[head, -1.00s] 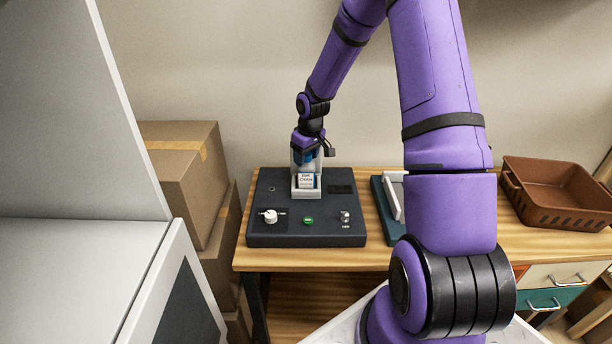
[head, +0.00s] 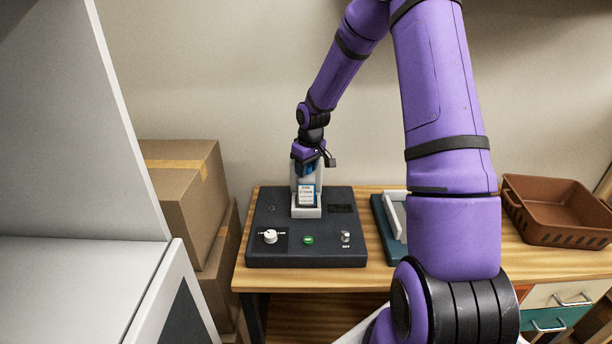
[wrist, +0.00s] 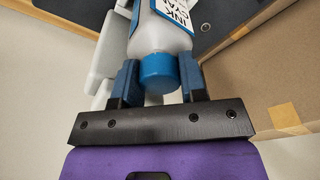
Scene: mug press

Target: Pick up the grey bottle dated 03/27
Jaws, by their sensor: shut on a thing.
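The grey bottle (head: 306,192) has a blue cap and a white label reading "INK CYAN" in part. I cannot read a date on it. It stands upright at the white holder (head: 306,212) on the dark console, its lower end hidden by the holder's front. My gripper (head: 307,170) is above it, shut on its top end. In the wrist view the blue fingers of my gripper (wrist: 158,82) sit on either side of the cap (wrist: 159,71), and the grey body (wrist: 160,35) extends beyond them.
The dark console (head: 275,222) carries a white knob, a green button and a switch. A teal and white device (head: 392,225) stands to its right, partly behind my arm. A brown basket (head: 556,207) is at the far right. Cardboard boxes (head: 185,195) stand at the left.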

